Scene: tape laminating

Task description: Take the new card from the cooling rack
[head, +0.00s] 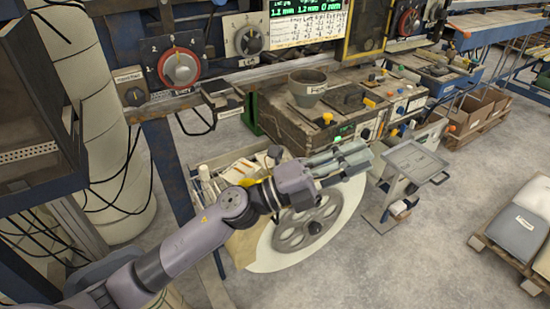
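My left gripper (345,160) reaches in from the left and hangs over the upper edge of a large white reel (268,255) with a grey spoked hub. Its fingers point right, toward a small grey tray stand (414,159), and look close together. I cannot tell whether they are open, and I see no card between them. I cannot make out a card or clearly pick out a cooling rack in this view. My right gripper is not in view.
A wooden workbench (300,128) with a grey funnel bowl (308,84) and several small items stands behind the gripper. A control panel with a red dial (180,68) is at upper left. Pallets with sacks (518,226) stand at right. Concrete floor at lower centre right is clear.

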